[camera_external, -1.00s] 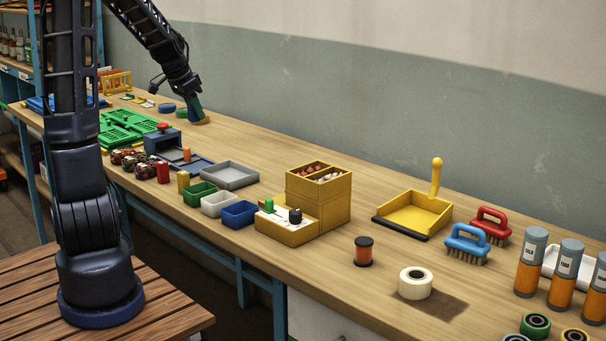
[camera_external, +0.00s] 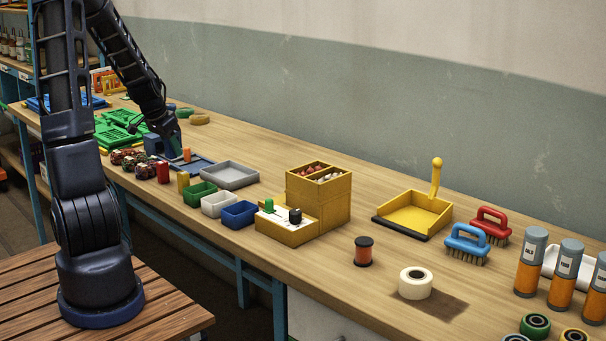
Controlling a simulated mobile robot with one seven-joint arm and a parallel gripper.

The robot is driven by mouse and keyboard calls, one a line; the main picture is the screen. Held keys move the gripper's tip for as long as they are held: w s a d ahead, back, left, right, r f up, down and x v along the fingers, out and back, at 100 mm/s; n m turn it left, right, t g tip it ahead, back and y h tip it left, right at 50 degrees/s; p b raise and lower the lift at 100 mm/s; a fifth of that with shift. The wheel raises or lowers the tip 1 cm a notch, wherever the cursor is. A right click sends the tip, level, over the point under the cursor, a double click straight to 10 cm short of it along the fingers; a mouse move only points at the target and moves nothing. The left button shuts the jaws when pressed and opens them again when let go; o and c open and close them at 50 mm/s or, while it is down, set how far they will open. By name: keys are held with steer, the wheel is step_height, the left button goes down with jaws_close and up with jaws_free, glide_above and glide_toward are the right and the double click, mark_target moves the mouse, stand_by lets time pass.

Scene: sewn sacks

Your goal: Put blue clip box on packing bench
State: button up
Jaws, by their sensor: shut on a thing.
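My gripper (camera_external: 168,124) is low over the far left part of the long wooden bench (camera_external: 300,160), by the blue press-like device (camera_external: 152,145). It is shut on a small dark blue-teal thing (camera_external: 174,135), which looks like the blue clip box. The held thing is small and partly hidden by the fingers. I cannot tell whether it touches the device behind it. A blue open bin (camera_external: 240,214) stands at the bench's front edge, apart from my gripper.
Green trays (camera_external: 115,128), a grey tray (camera_external: 229,174), and green (camera_external: 199,194) and white (camera_external: 219,204) bins crowd the left part. A yellow organiser (camera_external: 318,196) stands mid-bench. Free wood lies along the back, right of the round tan thing (camera_external: 200,119).

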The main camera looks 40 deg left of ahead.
mark_target(176, 187)
steer(key=shift+f, duration=4.6)
steer(key=shift+f, duration=0.1)
steer(key=o, duration=0.6)
steer(key=shift+o, duration=0.4)
steer(key=v, duration=1.2)
